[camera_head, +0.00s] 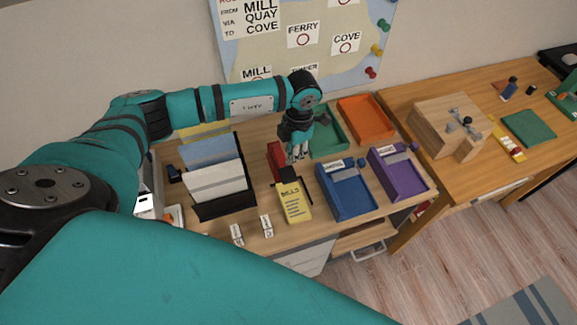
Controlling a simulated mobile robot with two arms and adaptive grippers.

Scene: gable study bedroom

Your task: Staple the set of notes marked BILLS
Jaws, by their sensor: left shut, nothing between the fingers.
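The yellow set of notes marked BILLS (294,203) lies on the desk near its front edge. Its far end meets a dark block (288,174) at the near end of a red stapler-like thing (275,160); I cannot tell whether the paper is inside its jaw. My left gripper (298,157) points down, shut and empty, just right of the red thing and beyond the notes. It partly covers the area in front of the green tray. I cannot tell its exact height above the desk. My right gripper is out of view.
A file rack (224,209) with papers stands left of the notes. Blue (348,205) and purple (404,184) trays stand to the right, green (328,139) and orange (366,119) trays behind. Two small white labelled pieces lie at the front. A wooden block (446,120) is farther right.

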